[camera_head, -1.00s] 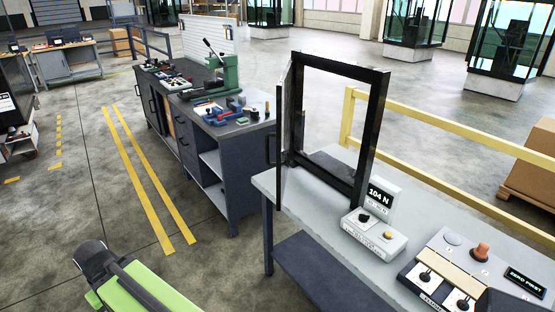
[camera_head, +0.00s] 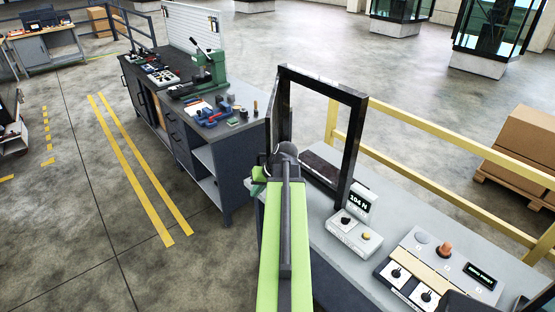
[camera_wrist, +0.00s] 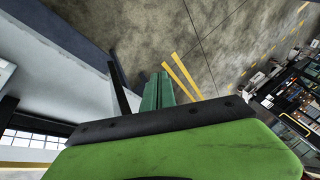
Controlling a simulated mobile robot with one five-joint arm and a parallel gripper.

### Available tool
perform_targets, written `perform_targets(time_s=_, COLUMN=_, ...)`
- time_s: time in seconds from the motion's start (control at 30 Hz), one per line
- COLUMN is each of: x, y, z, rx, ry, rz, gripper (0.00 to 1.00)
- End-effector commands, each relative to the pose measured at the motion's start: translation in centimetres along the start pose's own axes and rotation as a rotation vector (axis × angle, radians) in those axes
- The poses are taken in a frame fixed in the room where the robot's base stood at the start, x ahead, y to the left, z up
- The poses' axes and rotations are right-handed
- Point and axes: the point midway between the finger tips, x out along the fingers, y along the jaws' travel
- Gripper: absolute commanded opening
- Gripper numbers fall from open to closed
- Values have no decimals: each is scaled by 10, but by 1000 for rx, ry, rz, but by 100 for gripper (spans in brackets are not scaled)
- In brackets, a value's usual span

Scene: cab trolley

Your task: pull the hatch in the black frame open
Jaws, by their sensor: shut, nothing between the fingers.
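The black frame (camera_head: 350,150) stands upright on the grey bench. Its opening is clear, with the floor visible through it. The hatch (camera_head: 268,120) appears swung out at the frame's left side, seen almost edge-on as a thin dark upright; my arm hides its lower part. My gripper (camera_head: 259,174) is low beside that left side, mostly hidden behind my wrist. In the wrist view its green fingers (camera_wrist: 157,91) are shut and empty. A dark bar (camera_wrist: 120,90) stands just left of them, apparently the hatch's edge; I cannot tell whether they touch.
A box with a 104 N display (camera_head: 359,202) and a switch panel (camera_head: 426,262) stand on the bench, right of my arm. A workbench with tools (camera_head: 215,118) stands left, behind. A yellow rail (camera_head: 420,172) runs behind the bench.

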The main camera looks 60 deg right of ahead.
Motion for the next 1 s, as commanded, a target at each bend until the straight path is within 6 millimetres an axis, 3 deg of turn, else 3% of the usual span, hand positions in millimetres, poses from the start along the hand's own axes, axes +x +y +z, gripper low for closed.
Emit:
perform_targets(time_s=0.03, x=-47, y=30, z=-15, rx=55, ry=52, rz=2, gripper=0)
perform_targets(time_s=0.1, x=-81, y=68, z=-21, rx=108, ry=115, rz=4, gripper=0)
perform_targets(time_s=0.2, x=-115, y=104, z=-23, rx=157, ry=177, rz=8, gripper=0)
perform_targets(time_s=0.33, x=-132, y=126, z=-22, rx=182, ry=214, rz=13, gripper=0)
perform_targets(time_s=0.57, x=-118, y=129, z=-22, rx=182, ry=216, rz=12, gripper=0)
perform_targets(time_s=1.0, x=-25, y=133, z=-40, rx=180, ry=214, rz=11, gripper=0)
